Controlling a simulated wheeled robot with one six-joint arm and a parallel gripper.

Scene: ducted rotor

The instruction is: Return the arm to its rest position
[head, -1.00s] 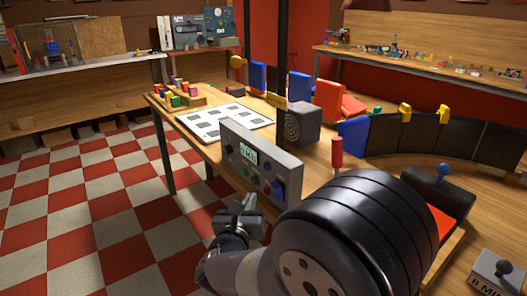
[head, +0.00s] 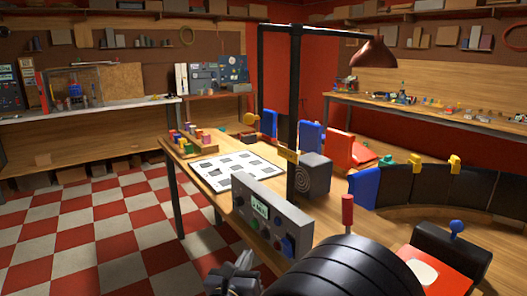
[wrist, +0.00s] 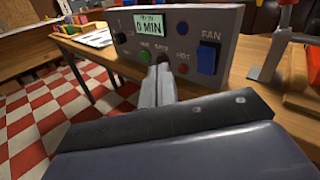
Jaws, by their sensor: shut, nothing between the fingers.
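My gripper (wrist: 156,88) is shut and empty in the wrist view. Its fingertips point at the lower part of the grey control panel (wrist: 222,82); whether they touch it I cannot tell. The panel has a display reading 0 MIN (wrist: 149,23), several round buttons and a blue FAN switch (wrist: 207,61). In the head view my dark arm fills the bottom middle, and the gripper is only partly visible at the bottom edge. The control panel (head: 268,212) stands upright on the wooden bench there.
A black post (head: 294,110) with a red lamp (head: 373,53) rises behind the panel. A curved row of dark panels (head: 440,188) and a red-handled upright tool (head: 348,211) stand to the right. A white sheet (head: 237,170) lies behind the panel. Checkered floor (head: 110,225) is open at left.

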